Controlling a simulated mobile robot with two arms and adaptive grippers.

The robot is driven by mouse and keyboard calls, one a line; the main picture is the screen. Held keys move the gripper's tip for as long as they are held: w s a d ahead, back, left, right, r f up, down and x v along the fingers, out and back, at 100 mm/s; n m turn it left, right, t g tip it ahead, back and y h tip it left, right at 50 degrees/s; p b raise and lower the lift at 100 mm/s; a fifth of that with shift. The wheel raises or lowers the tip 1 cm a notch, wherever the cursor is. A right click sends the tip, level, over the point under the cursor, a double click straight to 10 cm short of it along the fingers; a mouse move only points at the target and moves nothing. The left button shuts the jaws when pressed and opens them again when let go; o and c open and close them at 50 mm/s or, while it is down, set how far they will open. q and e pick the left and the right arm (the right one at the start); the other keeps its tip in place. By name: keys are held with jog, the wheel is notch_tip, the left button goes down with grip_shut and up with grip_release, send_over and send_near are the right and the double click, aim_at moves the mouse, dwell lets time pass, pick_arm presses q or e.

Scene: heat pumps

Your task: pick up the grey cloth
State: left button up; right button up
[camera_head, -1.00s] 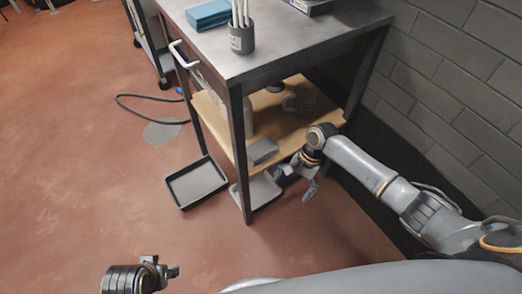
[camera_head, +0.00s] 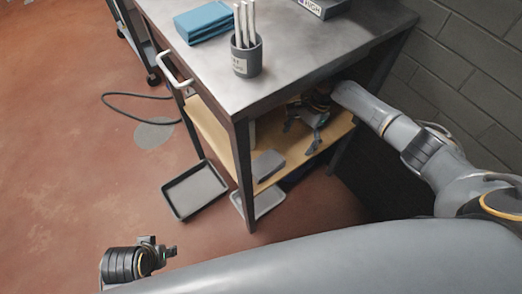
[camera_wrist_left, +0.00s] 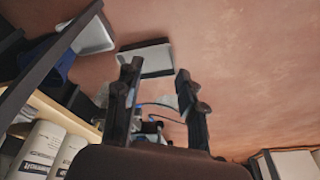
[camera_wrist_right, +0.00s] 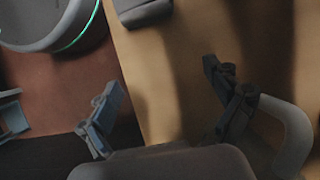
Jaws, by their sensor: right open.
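A grey folded cloth (camera_head: 267,164) lies on the front edge of the table's wooden lower shelf in the head view. A grey block-like shape (camera_wrist_right: 142,11) at the top of the right wrist view appears to be it. My right gripper (camera_head: 302,136) is open and empty over the shelf, to the right of the cloth and apart from it. Its spread fingers (camera_wrist_right: 164,102) also show in the right wrist view. My left gripper (camera_head: 160,251) is low at the left, far from the cloth. Its fingers (camera_wrist_left: 158,95) stand apart with nothing between them.
The metal table top (camera_head: 300,75) overhangs the shelf (camera_head: 213,130), and a dark leg (camera_head: 244,175) stands beside the cloth. Trays (camera_head: 196,190) lie on the floor. A curved grey handle (camera_wrist_right: 292,135) is near my right finger.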

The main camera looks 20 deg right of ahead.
aim_at(267, 162)
jog(key=shift+a, duration=0.4)
jog(key=a, duration=0.1)
jog(key=s+a, duration=0.1)
jog(key=a, duration=0.1)
jog(key=s+a, duration=0.1)
jog(key=a, duration=0.1)
jog(key=shift+s+r, duration=0.1)
jog(key=shift+s, duration=0.05)
jog(key=shift+s+a, duration=0.15)
jog(key=shift+a, duration=0.4)
jog(key=a, duration=0.1)
jog(key=s+a, duration=0.1)
jog(key=a, duration=0.1)
jog(key=shift+s+a+b, duration=0.3)
jog(key=shift+a+b, duration=0.05)
jog(key=shift+b, duration=0.05)
jog(key=shift+s+a+f+b, duration=0.15)
jog(key=shift+a+f+b, duration=0.15)
jog(key=shift+a+f, duration=0.15)
jog(key=shift+f, duration=0.1)
pick_arm(q)
jog(key=v, duration=0.5)
jog(key=shift+w+a+r, duration=0.1)
jog(key=shift+w, duration=0.25)
pick_arm(e)
jog(key=c, duration=1.2)
